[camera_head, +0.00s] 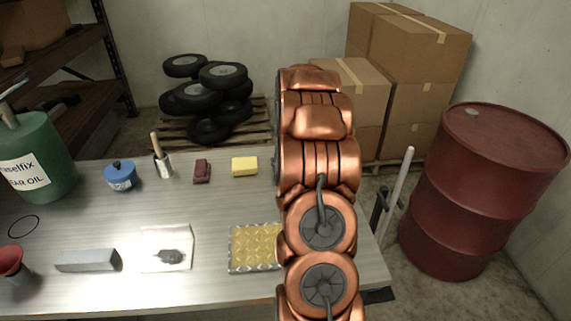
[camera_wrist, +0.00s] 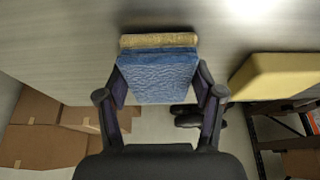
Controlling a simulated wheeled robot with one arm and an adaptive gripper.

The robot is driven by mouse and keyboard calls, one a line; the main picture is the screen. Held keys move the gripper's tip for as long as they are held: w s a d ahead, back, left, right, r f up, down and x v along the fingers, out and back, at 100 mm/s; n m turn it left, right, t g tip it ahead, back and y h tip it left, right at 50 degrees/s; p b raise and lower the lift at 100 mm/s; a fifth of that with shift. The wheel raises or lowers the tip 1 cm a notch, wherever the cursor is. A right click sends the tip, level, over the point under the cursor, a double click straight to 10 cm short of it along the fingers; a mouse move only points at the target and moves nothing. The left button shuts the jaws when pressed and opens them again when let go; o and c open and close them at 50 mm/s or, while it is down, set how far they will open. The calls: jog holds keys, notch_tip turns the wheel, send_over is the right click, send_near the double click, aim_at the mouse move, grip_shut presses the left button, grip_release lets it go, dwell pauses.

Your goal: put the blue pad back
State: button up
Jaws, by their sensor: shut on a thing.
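The blue pad (camera_wrist: 157,78) shows in the wrist view, with a wrinkled blue face and a tan rough strip (camera_wrist: 159,41) along its far edge. My gripper (camera_wrist: 160,88) is shut on it, one dark finger on each side. The bare tabletop (camera_wrist: 60,50) shows beyond the pad; I cannot tell whether the pad touches it. In the head view my arm hides the gripper and the pad.
On the table (camera_head: 205,210) are a yellow block (camera_head: 244,166), dark red block (camera_head: 202,171), blue pot (camera_head: 120,176), brush cup (camera_head: 163,166), grey block (camera_head: 88,260), stained white cloth (camera_head: 170,236), patterned tray (camera_head: 234,268) and green can (camera_head: 36,150). A red drum (camera_head: 480,190) stands right.

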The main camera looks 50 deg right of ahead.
jog(key=shift+f, duration=0.15)
jog(key=o, duration=1.1)
jog(key=b+v, duration=0.3)
jog(key=v, duration=0.9)
